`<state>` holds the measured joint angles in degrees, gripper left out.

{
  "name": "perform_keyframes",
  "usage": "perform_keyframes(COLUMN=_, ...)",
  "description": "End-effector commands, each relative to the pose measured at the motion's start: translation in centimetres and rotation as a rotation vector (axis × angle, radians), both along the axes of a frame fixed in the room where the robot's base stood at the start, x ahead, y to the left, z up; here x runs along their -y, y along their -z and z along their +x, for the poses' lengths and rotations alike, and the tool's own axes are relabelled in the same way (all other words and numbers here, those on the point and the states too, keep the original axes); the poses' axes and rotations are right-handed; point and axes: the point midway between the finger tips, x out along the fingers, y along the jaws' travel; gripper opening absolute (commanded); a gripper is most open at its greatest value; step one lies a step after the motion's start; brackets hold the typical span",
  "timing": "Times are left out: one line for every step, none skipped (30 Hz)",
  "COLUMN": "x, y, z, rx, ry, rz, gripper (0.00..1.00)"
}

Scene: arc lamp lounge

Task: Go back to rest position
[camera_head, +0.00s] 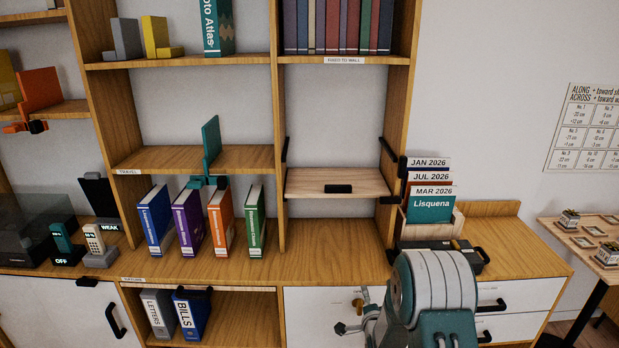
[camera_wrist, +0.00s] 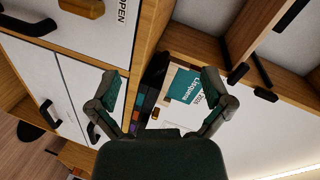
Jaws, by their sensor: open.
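My gripper (camera_wrist: 163,76) is open in the wrist view. Its two fingers stand wide apart and nothing is held between them. Beyond the fingers are the cabinet top and the teal Lisquena card (camera_wrist: 182,86), seen tilted and apart from the gripper. In the head view my arm is at the lower right, in front of the white drawers. The fingers are mostly hidden there. The teal card (camera_head: 429,209) stands in a wooden holder behind the arm, with dated cards above it.
A black device (camera_head: 468,256) lies on the cabinet top beside the card holder. A wooden pull-out board (camera_head: 338,182) with a black handle is at the shelf. Several books (camera_head: 188,222) stand at centre left. A side table (camera_head: 592,240) with small pots is at the right.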

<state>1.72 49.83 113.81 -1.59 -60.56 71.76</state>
Motion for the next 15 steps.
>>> perform_keyframes(x=-0.1, y=-2.1, z=0.0, rx=-0.018, ry=-0.009, rz=-0.037, gripper=1.0)
perform_keyframes(x=-0.1, y=-3.0, z=-0.1, rx=-0.033, ry=-0.015, rz=-0.061, gripper=1.0)
perform_keyframes(x=-0.1, y=-4.3, z=-0.2, rx=-0.056, ry=-0.023, rz=-0.092, gripper=1.0)
perform_keyframes(x=-0.1, y=-5.1, z=-0.4, rx=-0.072, ry=-0.03, rz=-0.116, gripper=1.0)
perform_keyframes(x=-0.2, y=-6.0, z=-0.6, rx=-0.088, ry=-0.037, rz=-0.139, gripper=1.0)
perform_keyframes(x=-0.2, y=-7.2, z=-1.0, rx=-0.111, ry=-0.047, rz=-0.169, gripper=1.0)
perform_keyframes(x=-0.2, y=-8.0, z=-1.3, rx=-0.128, ry=-0.055, rz=-0.192, gripper=1.0)
perform_keyframes(x=-0.2, y=-8.9, z=-1.7, rx=-0.143, ry=-0.064, rz=-0.214, gripper=1.0)
perform_keyframes(x=-0.3, y=-10.0, z=-2.2, rx=-0.166, ry=-0.075, rz=-0.244, gripper=1.0)
perform_keyframes(x=-0.3, y=-10.8, z=-2.6, rx=-0.182, ry=-0.084, rz=-0.267, gripper=1.0)
perform_keyframes(x=-0.3, y=-11.6, z=-3.1, rx=-0.197, ry=-0.094, rz=-0.289, gripper=1.0)
perform_keyframes(x=-0.4, y=-12.7, z=-3.7, rx=-0.218, ry=-0.108, rz=-0.319, gripper=1.0)
perform_keyframes(x=-0.4, y=-13.5, z=-4.3, rx=-0.235, ry=-0.118, rz=-0.34, gripper=1.0)
perform_keyframes(x=-0.4, y=-14.3, z=-4.8, rx=-0.25, ry=-0.129, rz=-0.361, gripper=1.0)
perform_keyframes(x=-0.5, y=-15.2, z=-5.6, rx=-0.272, ry=-0.144, rz=-0.389, gripper=1.0)
